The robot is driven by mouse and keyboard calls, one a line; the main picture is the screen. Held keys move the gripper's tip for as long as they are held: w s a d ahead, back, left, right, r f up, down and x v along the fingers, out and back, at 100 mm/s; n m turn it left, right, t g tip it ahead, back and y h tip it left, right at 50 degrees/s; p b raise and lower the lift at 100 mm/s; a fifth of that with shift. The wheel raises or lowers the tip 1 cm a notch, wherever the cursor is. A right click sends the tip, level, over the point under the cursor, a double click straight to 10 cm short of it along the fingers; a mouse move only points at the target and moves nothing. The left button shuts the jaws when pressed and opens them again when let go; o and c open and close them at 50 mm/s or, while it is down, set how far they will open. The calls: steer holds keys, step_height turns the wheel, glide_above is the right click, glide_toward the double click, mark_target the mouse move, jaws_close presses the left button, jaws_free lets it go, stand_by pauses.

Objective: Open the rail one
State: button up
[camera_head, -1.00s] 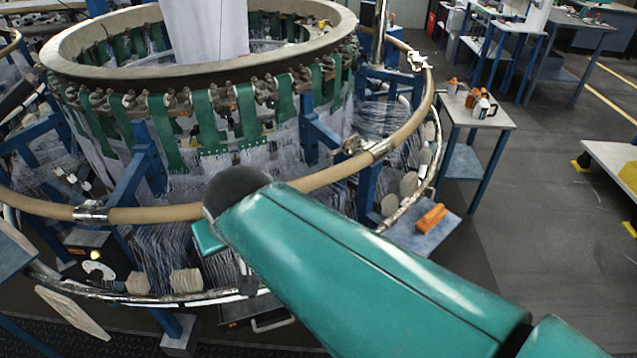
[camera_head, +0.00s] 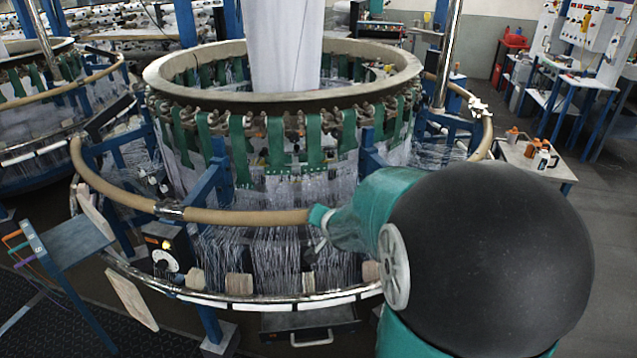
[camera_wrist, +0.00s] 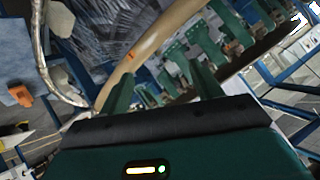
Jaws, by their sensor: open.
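The tan curved rail (camera_head: 250,217) runs around the front of the circular loom, with a metal clamp joint (camera_head: 170,211) left of centre. Its right part is partly hidden behind my arm. My gripper (camera_head: 318,218) is at the rail's front section in the head view, small and partly hidden by my arm. In the wrist view the two green fingers of my gripper (camera_wrist: 162,86) are spread apart. The rail (camera_wrist: 150,45) slants past the left finger and has a small red mark. I cannot tell whether the fingers touch it.
The loom's ring (camera_head: 175,85) with green straps stands behind the rail. Below are white threads and a lower metal hoop (camera_head: 190,295). A grey side table (camera_head: 70,240) stands at left. A table with bottles (camera_head: 525,160) stands at right, beside open floor.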

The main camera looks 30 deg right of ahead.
steer(key=s+d+f+m+t+h, duration=0.1)
steer(key=d+f+m+t, duration=0.1)
steer(key=d+f+m, duration=0.3)
steer(key=s+d+f+m+t+h, duration=0.2)
steer(key=d+f+m, duration=0.3)
steer(key=d, duration=0.8)
steer(key=shift+d+f+m+t, duration=0.25)
steer(key=shift+f+m+t, duration=0.15)
steer(key=shift+m+t, duration=0.55)
steer(key=shift+w, duration=0.1)
